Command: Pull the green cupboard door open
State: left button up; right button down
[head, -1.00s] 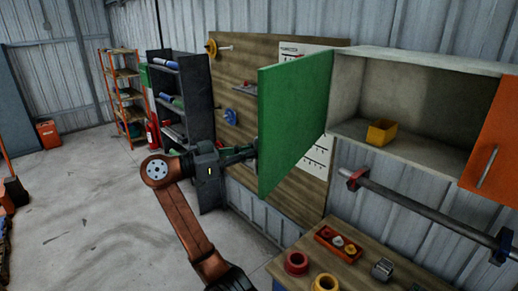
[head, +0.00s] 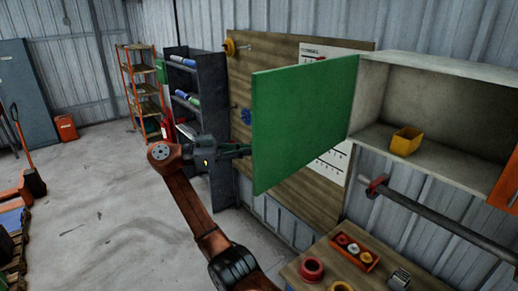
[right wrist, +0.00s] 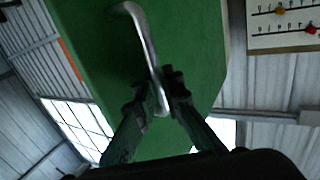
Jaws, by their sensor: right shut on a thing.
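The green cupboard door (head: 305,120) stands wide open, swung out to the left of the pale cupboard (head: 450,85), whose inside shows. My right gripper (head: 244,150) is at the door's free edge, on its outer face. In the right wrist view the gripper (right wrist: 162,90) is shut on the metal bar handle (right wrist: 143,32) near one end, with a finger on either side. The handle is hidden behind the door in the head view. My left gripper is not in view.
A yellow bin (head: 406,141) sits in the cupboard. A horizontal rail (head: 430,218) runs below it. A bench with a red tray (head: 354,252) and tape rolls is at the lower right. A dark shelf rack (head: 200,110) stands behind my arm. Open floor (head: 90,210) lies to the left.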

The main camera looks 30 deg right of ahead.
jog(key=c, duration=2.3)
grip_release()
jog(key=shift+a, duration=0.15)
jog(key=shift+c, duration=0.2)
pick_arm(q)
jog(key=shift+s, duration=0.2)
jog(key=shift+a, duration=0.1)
pick_arm(e)
jog(key=v, duration=0.7)
jog(key=shift+a, duration=0.3)
jog(key=shift+w, duration=0.1)
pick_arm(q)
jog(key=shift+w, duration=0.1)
